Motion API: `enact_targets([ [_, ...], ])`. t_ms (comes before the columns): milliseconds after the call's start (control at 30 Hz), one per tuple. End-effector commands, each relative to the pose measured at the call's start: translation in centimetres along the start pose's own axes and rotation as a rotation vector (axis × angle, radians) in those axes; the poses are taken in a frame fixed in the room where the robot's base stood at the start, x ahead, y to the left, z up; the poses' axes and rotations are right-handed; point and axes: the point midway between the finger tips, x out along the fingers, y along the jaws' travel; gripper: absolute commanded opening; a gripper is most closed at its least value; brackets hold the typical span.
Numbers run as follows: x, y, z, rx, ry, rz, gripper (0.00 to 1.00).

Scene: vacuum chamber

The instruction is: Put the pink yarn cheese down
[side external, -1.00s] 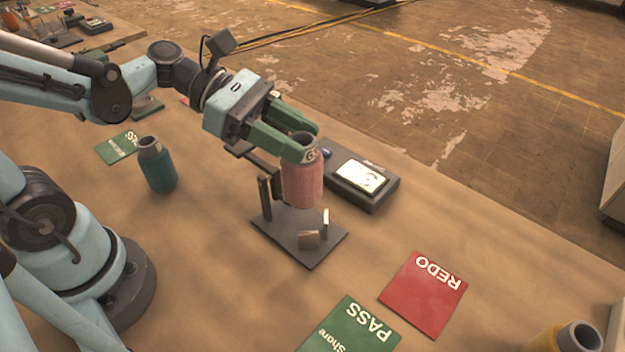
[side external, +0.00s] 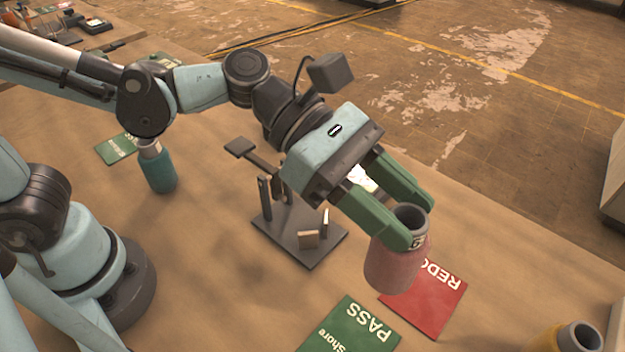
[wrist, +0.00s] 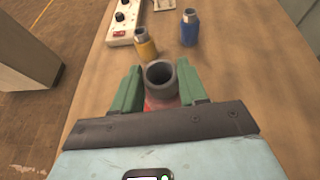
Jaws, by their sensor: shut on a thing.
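The pink yarn cheese (side external: 393,265) is a pink wound cylinder with a grey hollow core and a small label near its top. My gripper (side external: 408,215) is shut on its upper part and holds it roughly upright. In the side external view it overlaps the red REDO card (side external: 437,305); its height above the table is hard to tell. In the wrist view the grey core (wrist: 160,76) shows between the green fingers (wrist: 162,90), and most of the pink body is hidden.
A green PASS card (side external: 350,328) lies left of the red card. A grey stand (side external: 290,238) with upright posts is behind. A teal cheese (side external: 158,170) stands at left, a yellow one (side external: 560,340) at lower right. A blue one (wrist: 189,28) and a power strip (wrist: 124,22) show in the wrist view.

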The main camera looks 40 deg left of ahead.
Motion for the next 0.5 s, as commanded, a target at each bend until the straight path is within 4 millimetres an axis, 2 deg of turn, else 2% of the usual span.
enact_targets([
  [33, 1.4, -1.1, 0.6, 0.012, -0.002, -0.027, 0.0],
  [100, 2.7, -2.3, 1.3, 0.022, -0.005, -0.049, 0.0],
  [300, 5.0, -4.5, 2.4, 0.039, -0.012, -0.087, 0.0],
  [400, 5.4, -4.6, 2.4, 0.042, -0.013, -0.092, 0.0],
  [500, 5.6, -3.6, 1.9, 0.04, -0.013, -0.091, 0.0],
])
